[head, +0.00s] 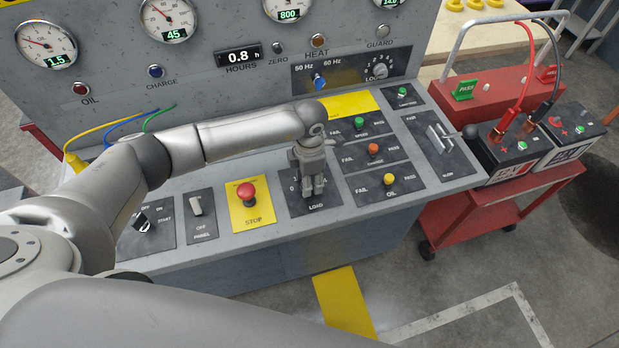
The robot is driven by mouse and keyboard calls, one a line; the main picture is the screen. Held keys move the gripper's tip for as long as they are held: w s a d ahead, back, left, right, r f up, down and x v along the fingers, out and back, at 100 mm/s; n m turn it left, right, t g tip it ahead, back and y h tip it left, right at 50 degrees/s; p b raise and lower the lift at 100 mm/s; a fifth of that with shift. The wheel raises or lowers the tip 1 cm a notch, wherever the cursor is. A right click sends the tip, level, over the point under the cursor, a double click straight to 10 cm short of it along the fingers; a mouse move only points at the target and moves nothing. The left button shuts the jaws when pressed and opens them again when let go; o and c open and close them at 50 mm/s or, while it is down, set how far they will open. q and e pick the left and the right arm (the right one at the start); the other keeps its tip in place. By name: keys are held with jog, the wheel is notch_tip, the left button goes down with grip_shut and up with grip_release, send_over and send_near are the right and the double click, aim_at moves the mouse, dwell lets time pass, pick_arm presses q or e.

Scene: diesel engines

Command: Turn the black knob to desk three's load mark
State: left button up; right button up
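My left gripper (314,188) points down over the dark LOAD panel (338,203) on the sloping desk. Its fingers are close together and hide the middle of that panel. A black knob there cannot be made out, nor whether the fingers touch or hold one. Part of the panel's scale shows left of the fingers, too small to read surely. A grey numbered selector (380,71), with a partly readable label, sits on the upright panel. A black-and-white switch (143,223) marked OFF, ON and START is at the desk's left. My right gripper is not in view.
A red STOP button (246,192) on a yellow plate stands left of the LOAD panel. Green, orange and yellow FAIL/PASS buttons (389,180) stand to its right. A lever slider (437,143) is farther right. A red cart (500,205) carries batteries.

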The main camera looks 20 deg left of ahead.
pick_arm(q)
jog(key=shift+f+m+b, duration=0.15)
jog(key=shift+m+b, duration=0.25)
jog(key=shift+b, duration=0.3)
jog(key=m+b, duration=1.2)
jog(key=b, duration=0.5)
jog(key=shift+f+b, duration=0.1)
jog(key=shift+b, duration=0.2)
jog(key=shift+r+m+b, duration=0.25)
jog(key=shift+m+b, duration=1.15)
jog(key=shift+m, duration=0.2)
jog(key=o, duration=1)
jog(key=shift+r, duration=0.25)
notch_tip(320, 180, up, 12)
jog(key=shift+f, duration=0.2)
